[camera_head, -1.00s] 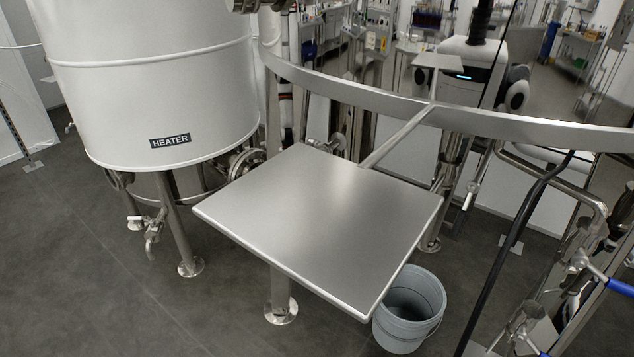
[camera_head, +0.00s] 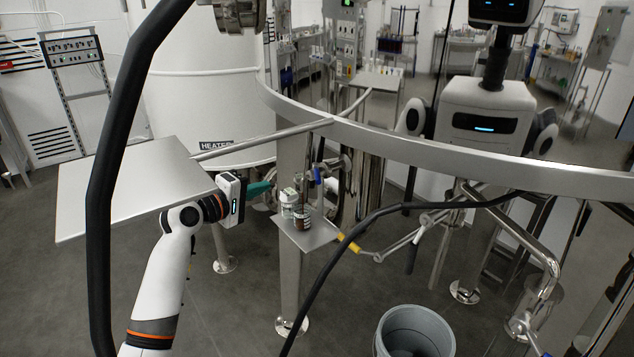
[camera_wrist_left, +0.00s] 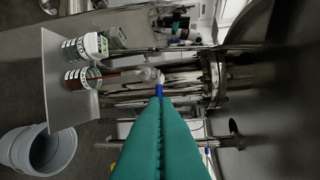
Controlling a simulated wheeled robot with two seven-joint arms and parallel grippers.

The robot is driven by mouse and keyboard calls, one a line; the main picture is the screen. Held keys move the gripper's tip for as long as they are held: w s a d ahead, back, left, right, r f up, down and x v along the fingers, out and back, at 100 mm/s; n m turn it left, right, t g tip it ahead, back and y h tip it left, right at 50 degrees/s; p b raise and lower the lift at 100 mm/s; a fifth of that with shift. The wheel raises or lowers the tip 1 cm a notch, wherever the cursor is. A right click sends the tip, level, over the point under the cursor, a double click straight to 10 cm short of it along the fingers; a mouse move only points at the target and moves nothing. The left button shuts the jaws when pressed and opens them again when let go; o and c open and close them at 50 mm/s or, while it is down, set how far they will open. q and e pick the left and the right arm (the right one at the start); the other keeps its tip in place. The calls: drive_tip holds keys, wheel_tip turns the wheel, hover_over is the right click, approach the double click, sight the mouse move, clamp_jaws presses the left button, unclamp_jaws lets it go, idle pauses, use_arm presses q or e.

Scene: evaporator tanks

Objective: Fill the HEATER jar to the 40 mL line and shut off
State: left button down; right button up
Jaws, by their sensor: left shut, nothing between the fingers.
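The white HEATER tank (camera_head: 205,90) stands at upper left, its label (camera_head: 216,145) partly hidden. A brown jar (camera_head: 301,218) and a white-topped jar (camera_head: 288,203) stand on a small steel shelf (camera_head: 318,233). Both jars (camera_wrist_left: 80,78) (camera_wrist_left: 74,50) show at the upper left of the wrist view, their labels too small to read. A blue valve handle (camera_head: 318,178) is just above the shelf. My left gripper (camera_head: 268,187), with teal fingers, is shut and empty, left of the jars. In the wrist view its tips point towards a blue part (camera_wrist_left: 158,90). My right gripper is out of view.
A flat steel plate (camera_head: 110,200) lies left, close to my left arm. A curved steel rail (camera_head: 430,140) crosses the view. A black cable (camera_head: 105,200) runs in front of the plate; another loops at right. A grey bucket (camera_head: 415,325) stands on the floor.

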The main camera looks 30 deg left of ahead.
sight(317, 173)
use_arm(q)
drive_tip(key=w+d+f+p, duration=0.1)
drive_tip(key=w+d, duration=0.3)
drive_tip(key=w, duration=0.8)
drive_tip(key=shift+f+p, duration=0.3)
drive_tip(key=shift+f, duration=0.4)
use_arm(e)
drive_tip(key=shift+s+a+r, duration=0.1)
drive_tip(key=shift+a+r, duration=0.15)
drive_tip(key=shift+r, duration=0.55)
use_arm(q)
drive_tip(key=shift+d, duration=0.1)
drive_tip(key=shift+s, duration=0.1)
